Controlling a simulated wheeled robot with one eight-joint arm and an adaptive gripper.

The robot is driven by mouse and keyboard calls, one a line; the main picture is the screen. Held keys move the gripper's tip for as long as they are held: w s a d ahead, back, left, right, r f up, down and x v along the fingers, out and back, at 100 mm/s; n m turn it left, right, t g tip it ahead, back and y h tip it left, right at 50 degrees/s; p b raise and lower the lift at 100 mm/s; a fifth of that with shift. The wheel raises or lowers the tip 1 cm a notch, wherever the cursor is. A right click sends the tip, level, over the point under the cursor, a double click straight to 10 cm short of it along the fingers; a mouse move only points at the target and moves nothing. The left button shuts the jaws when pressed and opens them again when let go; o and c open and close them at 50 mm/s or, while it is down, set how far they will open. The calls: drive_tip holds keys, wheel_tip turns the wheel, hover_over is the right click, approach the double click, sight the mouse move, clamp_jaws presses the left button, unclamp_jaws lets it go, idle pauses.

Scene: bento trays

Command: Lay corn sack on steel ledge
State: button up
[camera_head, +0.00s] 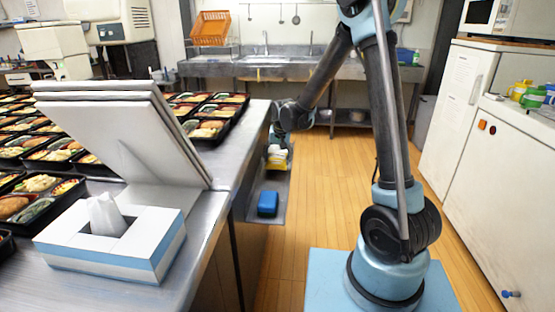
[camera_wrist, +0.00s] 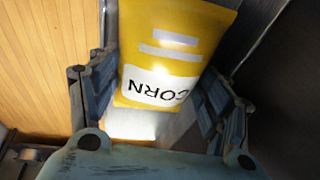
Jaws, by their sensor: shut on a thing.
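The corn sack (camera_wrist: 178,50) is yellow with a white label reading CORN, upside down in the wrist view. My gripper (camera_wrist: 165,110) is shut on it, with a finger along each side. In the head view, the sack (camera_head: 278,160) hangs below my gripper (camera_head: 279,145), beside the right side of the steel counter. A low grey ledge (camera_head: 281,192) lies below it along the counter's side, probably the steel ledge. The sack appears above this ledge; I cannot tell whether they touch. The fingertips are partly hidden in the head view.
A blue block-like object (camera_head: 268,204) lies on the low ledge. The wooden floor (camera_head: 330,190) is clear right of the ledge.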

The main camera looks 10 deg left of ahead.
drive_tip(key=o, duration=1.3)
drive_tip(key=v, duration=1.2)
